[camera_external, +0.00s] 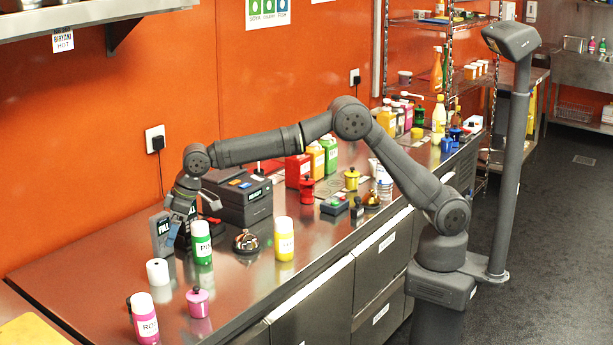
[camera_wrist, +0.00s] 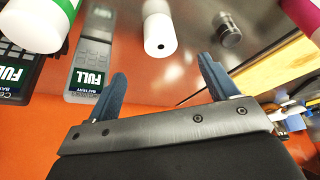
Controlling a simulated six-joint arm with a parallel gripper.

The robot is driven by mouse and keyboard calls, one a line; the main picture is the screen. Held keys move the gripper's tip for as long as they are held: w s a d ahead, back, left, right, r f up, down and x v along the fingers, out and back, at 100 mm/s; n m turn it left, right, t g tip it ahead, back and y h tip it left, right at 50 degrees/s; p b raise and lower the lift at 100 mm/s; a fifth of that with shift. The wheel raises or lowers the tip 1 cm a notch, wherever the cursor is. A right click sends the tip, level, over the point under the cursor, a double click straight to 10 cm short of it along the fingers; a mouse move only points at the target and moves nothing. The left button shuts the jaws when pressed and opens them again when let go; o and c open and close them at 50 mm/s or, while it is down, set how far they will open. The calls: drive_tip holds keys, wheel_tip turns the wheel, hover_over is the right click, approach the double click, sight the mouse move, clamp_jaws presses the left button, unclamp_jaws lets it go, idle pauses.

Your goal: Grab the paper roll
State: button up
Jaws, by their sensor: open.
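The paper roll (camera_external: 157,271) is a small white cylinder on the metal counter, near its left part. In the wrist view the paper roll (camera_wrist: 159,36) shows at the top centre, with a dark hole in its end. My gripper (camera_external: 180,222) is above the counter, behind and to the right of the roll. In the wrist view its two blue-grey fingers (camera_wrist: 164,82) are spread apart with nothing between them. The roll lies beyond the fingertips and is not touched.
A green-labelled bottle (camera_external: 201,243) stands right of the roll, and a pink bottle (camera_external: 144,318) and pink pot (camera_external: 198,301) stand in front. A dark cylinder (camera_wrist: 228,30) is beside the roll.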

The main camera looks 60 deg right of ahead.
sight(160, 263)
drive_tip(key=x, duration=0.9)
drive_tip(key=shift+w+x, duration=0.1)
drive_tip(key=shift+x, duration=1.25)
drive_tip(key=shift+w+x, duration=0.15)
drive_tip(key=shift+x, duration=1.15)
drive_tip(key=shift+r, duration=0.15)
drive_tip(key=c, duration=1.1)
